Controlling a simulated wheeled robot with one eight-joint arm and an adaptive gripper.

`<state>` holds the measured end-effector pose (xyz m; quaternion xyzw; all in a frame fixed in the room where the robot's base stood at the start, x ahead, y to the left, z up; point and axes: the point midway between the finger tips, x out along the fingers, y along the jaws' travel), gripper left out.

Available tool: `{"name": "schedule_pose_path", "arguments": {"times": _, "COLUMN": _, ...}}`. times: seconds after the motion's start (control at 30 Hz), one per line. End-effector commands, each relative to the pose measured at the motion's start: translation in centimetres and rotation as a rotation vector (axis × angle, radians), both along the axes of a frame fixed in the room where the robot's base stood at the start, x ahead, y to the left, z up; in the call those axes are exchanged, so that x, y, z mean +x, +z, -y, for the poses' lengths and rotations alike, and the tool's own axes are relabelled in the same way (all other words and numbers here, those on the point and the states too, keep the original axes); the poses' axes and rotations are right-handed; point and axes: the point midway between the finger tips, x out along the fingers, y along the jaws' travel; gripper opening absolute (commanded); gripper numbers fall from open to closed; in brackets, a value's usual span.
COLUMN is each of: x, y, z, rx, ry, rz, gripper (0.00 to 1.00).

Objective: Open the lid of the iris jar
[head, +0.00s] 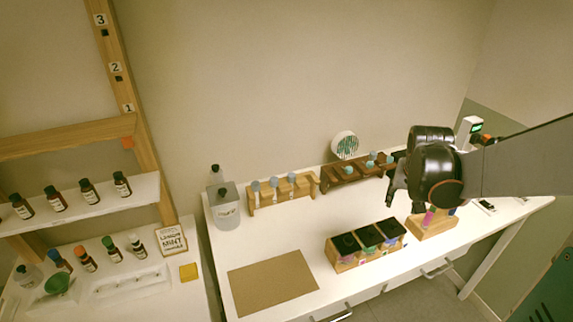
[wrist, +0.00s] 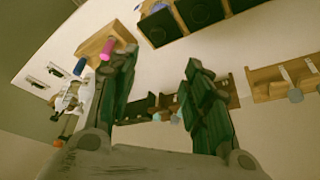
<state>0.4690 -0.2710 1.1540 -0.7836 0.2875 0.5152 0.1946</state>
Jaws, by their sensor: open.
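A wooden box (head: 347,264) with three square dark-lidded compartments stands near the front of the white table. Small coloured pictures show on its front, but I cannot read which one is iris. The left lid (head: 346,243), middle lid (head: 369,235) and right lid (head: 391,228) all look shut. Part of the box, with its dark lids (wrist: 158,27), shows at the top of the wrist view. My gripper (head: 393,190) is open and empty, in the air above and behind the box's right end. Its two dark green fingers (wrist: 160,75) stand apart in the wrist view.
A wooden block (head: 432,229) with pink and blue pieces stands right of the box. A clear canister (head: 226,212), a vial rack (head: 282,195) and a brown rack (head: 345,176) stand behind. A brown mat (head: 272,283) lies front left. Bottles line the left shelf (head: 85,208).

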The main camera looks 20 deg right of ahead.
Motion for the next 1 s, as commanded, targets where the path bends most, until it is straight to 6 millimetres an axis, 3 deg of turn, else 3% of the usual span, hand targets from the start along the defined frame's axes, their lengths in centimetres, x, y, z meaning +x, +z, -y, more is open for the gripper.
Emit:
{"name": "schedule_pose_path", "arguments": {"times": 0.17, "x": -0.5, "y": -1.2, "z": 0.4, "rx": 0.005, "ry": 0.002, "rz": -0.015, "gripper": 0.45}}
{"name": "schedule_pose_path", "arguments": {"times": 1.0, "x": 2.9, "y": -12.0, "z": 3.2, "rx": 0.004, "ry": 0.002, "rz": -0.013, "gripper": 0.45}}
